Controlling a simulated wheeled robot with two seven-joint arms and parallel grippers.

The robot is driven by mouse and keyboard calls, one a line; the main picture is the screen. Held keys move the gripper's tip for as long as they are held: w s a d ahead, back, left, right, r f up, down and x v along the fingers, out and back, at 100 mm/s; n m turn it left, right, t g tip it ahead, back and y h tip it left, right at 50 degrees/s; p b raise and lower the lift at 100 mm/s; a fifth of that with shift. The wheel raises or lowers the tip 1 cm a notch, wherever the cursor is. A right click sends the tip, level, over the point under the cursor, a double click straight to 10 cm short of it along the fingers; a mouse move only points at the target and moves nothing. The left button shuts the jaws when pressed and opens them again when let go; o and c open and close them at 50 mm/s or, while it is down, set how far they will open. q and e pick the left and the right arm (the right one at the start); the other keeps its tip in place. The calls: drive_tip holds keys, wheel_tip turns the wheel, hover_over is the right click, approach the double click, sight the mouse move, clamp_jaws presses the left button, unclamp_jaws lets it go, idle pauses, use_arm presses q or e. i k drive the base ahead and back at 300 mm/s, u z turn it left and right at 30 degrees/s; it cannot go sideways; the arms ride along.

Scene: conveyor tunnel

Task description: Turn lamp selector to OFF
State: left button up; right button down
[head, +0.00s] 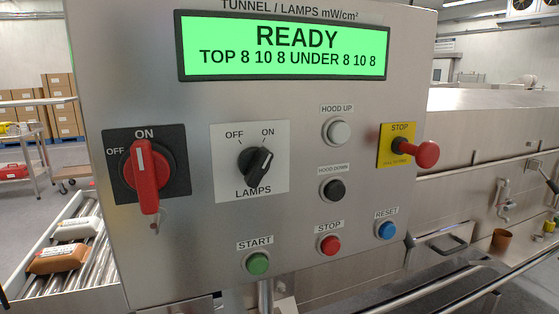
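The lamp selector (255,162) is a black knob on a white plate (229,189) marked OFF, ON and LAMPS, in the middle left of the panel in the head view. Its pointer tilts up and to the right, toward ON. The green display (284,47) above reads READY and TOP 8 10 8 UNDER 8 10 8. Neither of my grippers shows in the head view.
Left of the selector is a red rotary switch (147,175) with its handle near ON and a key hanging below. A white button (339,132), black button (334,189) and red mushroom stop (427,154) lie to the right. Green, red and blue buttons line the bottom.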

sight(254, 162)
drive_tip(key=u, duration=2.45)
drive_tip(key=k, duration=0.65)
drive_tip(key=z, duration=1)
